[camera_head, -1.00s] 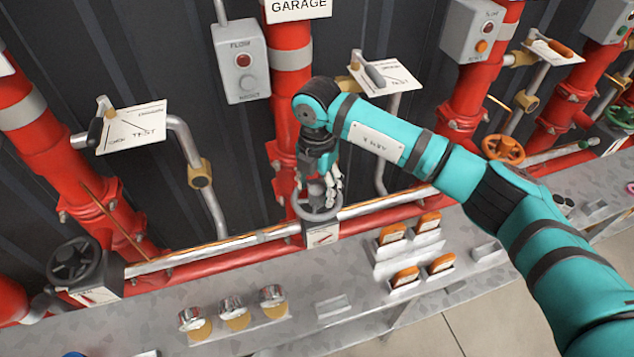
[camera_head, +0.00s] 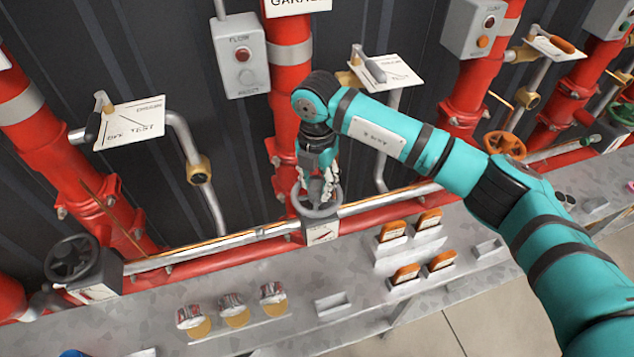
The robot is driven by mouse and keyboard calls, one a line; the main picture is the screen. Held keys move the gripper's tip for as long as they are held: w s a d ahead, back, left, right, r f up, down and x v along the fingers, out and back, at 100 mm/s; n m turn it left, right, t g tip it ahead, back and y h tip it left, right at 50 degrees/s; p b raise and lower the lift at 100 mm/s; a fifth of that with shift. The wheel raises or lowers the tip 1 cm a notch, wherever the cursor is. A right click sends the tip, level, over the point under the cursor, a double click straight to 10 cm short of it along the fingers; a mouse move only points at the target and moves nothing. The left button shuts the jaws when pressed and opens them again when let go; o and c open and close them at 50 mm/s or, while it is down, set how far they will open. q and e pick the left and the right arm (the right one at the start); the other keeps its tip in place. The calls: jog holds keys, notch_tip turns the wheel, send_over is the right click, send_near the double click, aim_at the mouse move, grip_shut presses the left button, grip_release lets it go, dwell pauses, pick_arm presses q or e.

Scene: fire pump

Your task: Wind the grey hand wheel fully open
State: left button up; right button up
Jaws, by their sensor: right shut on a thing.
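The grey hand wheel (camera_head: 317,208) sits on top of a box with a dial plate (camera_head: 320,235), in front of the red pipe under the garage sign. My right gripper (camera_head: 318,192) points down from above and is shut on the wheel, around its middle. The fingers hide part of the wheel's hub and far rim. My left gripper is not in view. A dark hand wheel (camera_head: 72,257) stands on another box at the far left.
Orange-topped tags (camera_head: 405,272) stand in holders right of the wheel. Several round caps (camera_head: 232,310) sit on the bench in front. An orange wheel (camera_head: 504,146) is to the right. A flow box (camera_head: 240,55) and lever plates (camera_head: 130,122) are behind.

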jog(key=shift+f+n+b, duration=0.15)
jog(key=shift+n+b, duration=0.45)
jog(key=shift+b, duration=0.15)
jog(key=n+b, duration=0.6)
jog(key=shift+b, duration=0.3)
jog(key=n+b, duration=0.3)
jog(key=n, duration=0.1)
jog(key=shift+n, duration=0.3)
jog(key=n+b, duration=0.2)
jog(key=shift+n, duration=0.4)
jog(key=n+b, duration=0.1)
jog(key=n, duration=0.1)
jog(key=shift+n, duration=0.4)
jog(key=n+b, duration=0.1)
jog(key=n, duration=0.1)
jog(key=shift+n, duration=0.3)
jog(key=n, duration=0.3)
jog(key=shift+r+n+b, duration=0.2)
jog(key=shift+n+b, duration=0.15)
jog(key=shift+n, duration=0.05)
jog(key=n, duration=1.1)
jog(key=shift+r+n, duration=0.1)
jog(key=shift+n, duration=0.2)
jog(key=n, duration=1.2)
jog(key=shift+n, duration=0.3)
